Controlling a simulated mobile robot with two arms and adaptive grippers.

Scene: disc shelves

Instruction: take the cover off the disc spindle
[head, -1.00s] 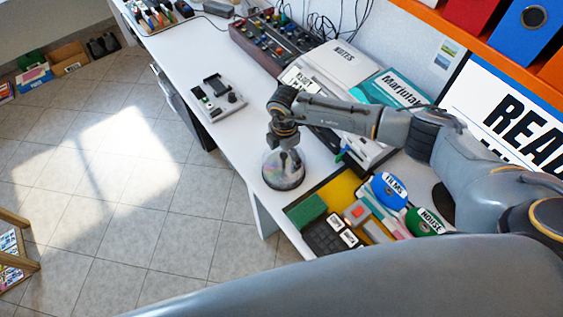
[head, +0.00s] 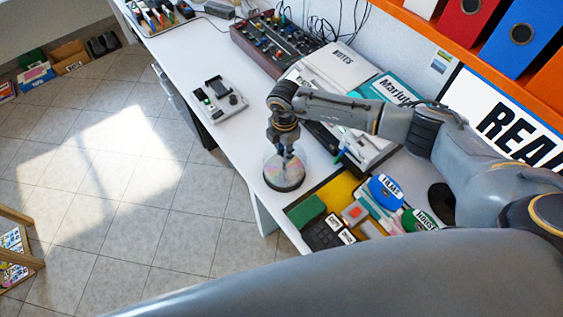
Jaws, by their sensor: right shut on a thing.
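The disc spindle (head: 284,184) stands on the white desk near its front edge, with a dark round base and shiny discs. A clear, see-through cover (head: 270,159) shows around the discs; its edges are faint, and I cannot tell whether it is seated on the base or slightly raised. My right gripper (head: 284,153) points down from above and is shut on the top of the cover. The fingertips are small, and the grip itself is hard to make out. My left gripper is not in view.
A yellow tray (head: 340,188) with a green block (head: 306,211) and labelled round items is close on the right. A grey device (head: 218,100) lies behind left. Books (head: 345,68) and a mixer (head: 270,42) stand at the back. Desk left of the spindle is clear.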

